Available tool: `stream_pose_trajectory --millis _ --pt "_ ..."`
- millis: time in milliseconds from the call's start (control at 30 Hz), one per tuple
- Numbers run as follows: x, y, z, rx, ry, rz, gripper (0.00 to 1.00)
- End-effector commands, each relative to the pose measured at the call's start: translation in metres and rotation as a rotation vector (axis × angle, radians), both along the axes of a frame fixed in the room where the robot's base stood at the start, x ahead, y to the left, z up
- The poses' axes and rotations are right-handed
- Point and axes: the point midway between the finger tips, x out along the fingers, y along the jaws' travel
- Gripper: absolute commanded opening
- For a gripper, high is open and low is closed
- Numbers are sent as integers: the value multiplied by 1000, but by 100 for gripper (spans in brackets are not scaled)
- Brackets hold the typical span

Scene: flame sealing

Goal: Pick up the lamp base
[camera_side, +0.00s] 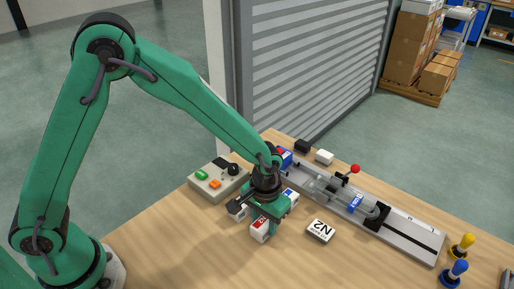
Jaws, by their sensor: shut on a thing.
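My gripper (268,208) is low over the wooden table, left of the grey rail fixture. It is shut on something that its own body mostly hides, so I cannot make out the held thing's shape. I cannot pick out a lamp base for certain. A white block with a red label (260,231) shows right at the front of the jaws. A white block with a blue label (290,194) shows just behind them. I cannot tell whether either block touches the jaws.
A white N2 block (320,230) lies right of my gripper. The rail fixture (411,234) carries a clear tube and a red-knobbed lever (354,169). A control box (208,187) stands behind left. Yellow (462,246) and blue (454,272) handles stand at right. The front left table is clear.

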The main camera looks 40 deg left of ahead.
Motion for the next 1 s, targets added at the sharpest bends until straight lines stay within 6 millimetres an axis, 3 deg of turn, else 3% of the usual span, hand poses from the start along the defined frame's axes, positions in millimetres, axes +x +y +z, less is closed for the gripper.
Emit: stream_pose_trajectory --millis 267,467,1000 --pt "1 0 15 -2 -3 0 13" --pt "1 0 42 -3 -5 0 13" --pt "-77 -50 95 -2 -2 -5 13"
